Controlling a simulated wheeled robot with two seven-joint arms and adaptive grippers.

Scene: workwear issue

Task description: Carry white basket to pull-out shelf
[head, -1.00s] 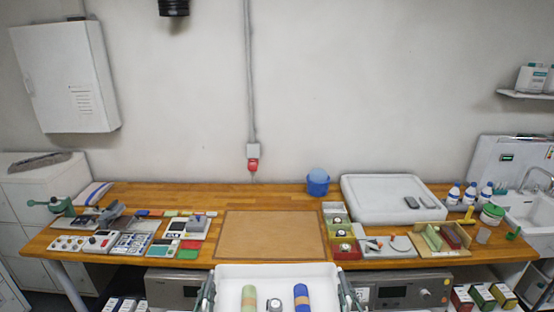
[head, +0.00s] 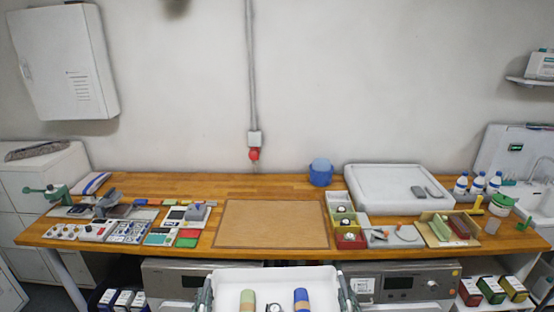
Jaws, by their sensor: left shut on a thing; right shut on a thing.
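The white basket (head: 275,277) is at the bottom middle of the head view, in front of the wooden workbench. It holds a green roll (head: 247,302), a blue roll (head: 301,301) and a small round grey-and-white item (head: 274,307) between them. My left gripper (head: 207,292) is shut on the basket's left side. My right gripper (head: 344,288) is shut on its right side. The lower part of the basket is cut off by the picture's edge. I cannot make out a pull-out shelf for certain.
The wooden workbench (head: 200,256) spans the view, with a brown mat (head: 271,224) clear in its middle. Tools and boards crowd its left, trays and bottles its right. Under it stand grey appliances (head: 400,285) and several small boxes (head: 492,290).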

